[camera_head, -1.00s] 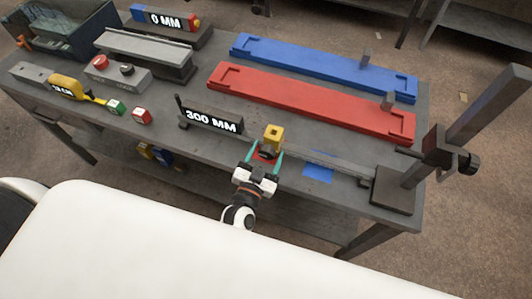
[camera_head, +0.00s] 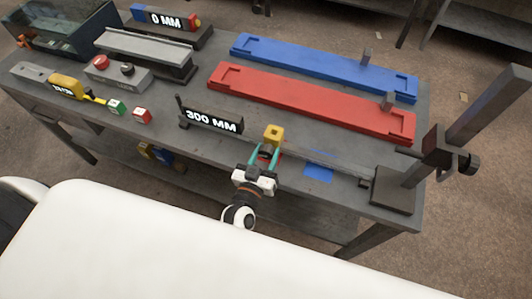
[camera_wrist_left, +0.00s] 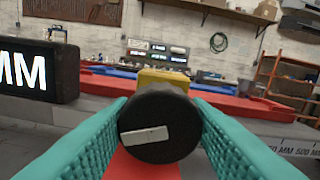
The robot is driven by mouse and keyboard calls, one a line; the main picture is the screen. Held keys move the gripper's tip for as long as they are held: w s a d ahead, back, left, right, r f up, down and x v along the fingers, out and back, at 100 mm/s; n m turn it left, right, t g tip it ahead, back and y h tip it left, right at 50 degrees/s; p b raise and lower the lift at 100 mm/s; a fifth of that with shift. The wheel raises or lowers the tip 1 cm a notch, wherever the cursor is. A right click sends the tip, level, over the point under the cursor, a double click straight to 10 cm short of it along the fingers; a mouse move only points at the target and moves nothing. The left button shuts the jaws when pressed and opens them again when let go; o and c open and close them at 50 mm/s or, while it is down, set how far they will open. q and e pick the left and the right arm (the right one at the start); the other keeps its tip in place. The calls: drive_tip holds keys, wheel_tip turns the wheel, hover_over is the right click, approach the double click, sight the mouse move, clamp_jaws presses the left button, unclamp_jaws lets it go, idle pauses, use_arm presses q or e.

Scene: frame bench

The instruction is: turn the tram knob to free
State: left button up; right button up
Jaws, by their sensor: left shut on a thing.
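The tram knob (camera_wrist_left: 160,125) is a round black knob with a pale bar on its face. In the left wrist view the bar lies almost level, its right end slightly higher. Behind the knob is a yellow block (camera_head: 273,134) with a square hole in its top. My left gripper (camera_head: 265,156) has teal fingers, one on each side of the knob, and is shut on it. In the head view the fingers mostly hide the knob. My right gripper is not in view.
A black display (camera_head: 213,120) reading 300 MM stands left of the yellow block. Red (camera_head: 300,100) and blue (camera_head: 330,68) trays lie behind. A dark upright stand (camera_head: 430,165) is at the right end. A blue patch (camera_head: 319,171) marks the bench.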

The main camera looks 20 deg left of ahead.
use_arm(q)
drive_tip(key=n, duration=0.6)
drive_tip(key=shift+n+b, duration=0.3)
drive_tip(key=shift+b, duration=0.05)
drive_tip(key=n, duration=0.3)
drive_tip(key=shift+f+b, duration=0.1)
drive_tip(key=shift+b, duration=0.3)
drive_tip(key=shift+n+b, duration=0.45)
drive_tip(key=shift+n, duration=1.65)
drive_tip(key=o, duration=1)
